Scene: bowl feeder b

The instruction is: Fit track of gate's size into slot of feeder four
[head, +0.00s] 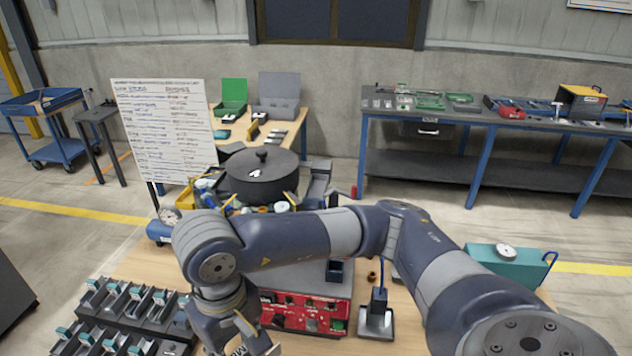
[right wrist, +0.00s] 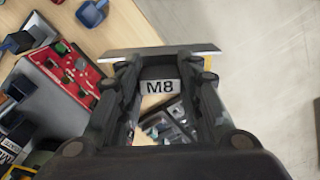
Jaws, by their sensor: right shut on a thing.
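My right gripper (head: 258,343) is low in the head view, at the end of the arm reaching across from the right. In the right wrist view its two fingers (right wrist: 158,72) are shut on a track (right wrist: 160,52), a grey metal strip with a white M8 label (right wrist: 160,87). Part of this label shows at the bottom edge of the head view. A dark lidded bowl (head: 260,172) stands behind my right arm, with the red control panel (head: 305,312) below it. I cannot tell which feeder is number four, and no slot shows clearly. My left gripper is not in view.
A dark rack (head: 95,333) with several teal-tipped pieces lies at lower left. A whiteboard (head: 165,130) stands behind; its writing is not readable. A small dark stand (head: 376,318) and a teal box (head: 510,268) are right of the panel. Workbenches line the wall.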

